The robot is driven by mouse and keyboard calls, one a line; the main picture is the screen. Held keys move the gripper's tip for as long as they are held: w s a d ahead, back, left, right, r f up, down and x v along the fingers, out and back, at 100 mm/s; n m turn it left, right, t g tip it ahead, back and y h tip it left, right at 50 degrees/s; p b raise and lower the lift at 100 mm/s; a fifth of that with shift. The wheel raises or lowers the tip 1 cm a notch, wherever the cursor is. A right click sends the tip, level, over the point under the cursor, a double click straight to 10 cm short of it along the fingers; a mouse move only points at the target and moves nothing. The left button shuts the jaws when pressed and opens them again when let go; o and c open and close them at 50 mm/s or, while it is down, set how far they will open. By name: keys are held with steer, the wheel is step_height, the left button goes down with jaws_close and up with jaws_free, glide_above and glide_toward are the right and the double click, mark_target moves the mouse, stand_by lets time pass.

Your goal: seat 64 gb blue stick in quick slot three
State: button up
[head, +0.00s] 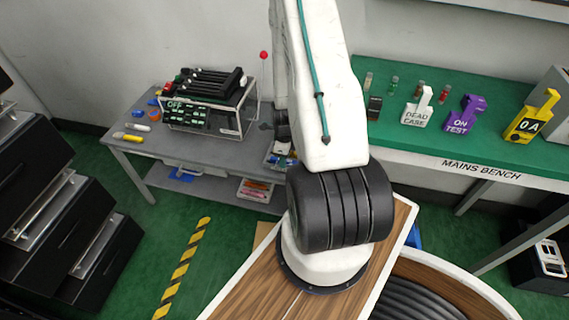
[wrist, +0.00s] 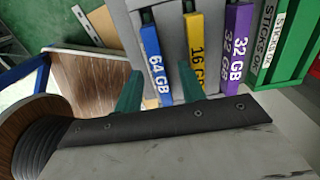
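In the wrist view, the blue stick (wrist: 153,66) marked 64 GB stands in a row beside a yellow stick (wrist: 195,50) marked 16 GB and a purple stick (wrist: 236,48) marked 32 GB. My gripper (wrist: 160,90) has two green fingers, one on each side of the blue stick. They are apart; the left finger is close to the stick, and a gap shows at the right one. The right finger partly covers the yellow stick. Contact cannot be told. My gripper is hidden in the head view. I cannot make out a slot labelled three.
A green box (wrist: 268,45) marked STICKS OK stands right of the sticks. In the head view, a device (head: 205,103) marked OFF sits on a grey table (head: 140,152). The green mains bench (head: 440,135) holds white, purple and yellow lever fixtures. Black drawers (head: 60,215) stand left.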

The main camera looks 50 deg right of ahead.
steer(key=shift+f, duration=0.4)
stand_by(0.4)
jaws_close()
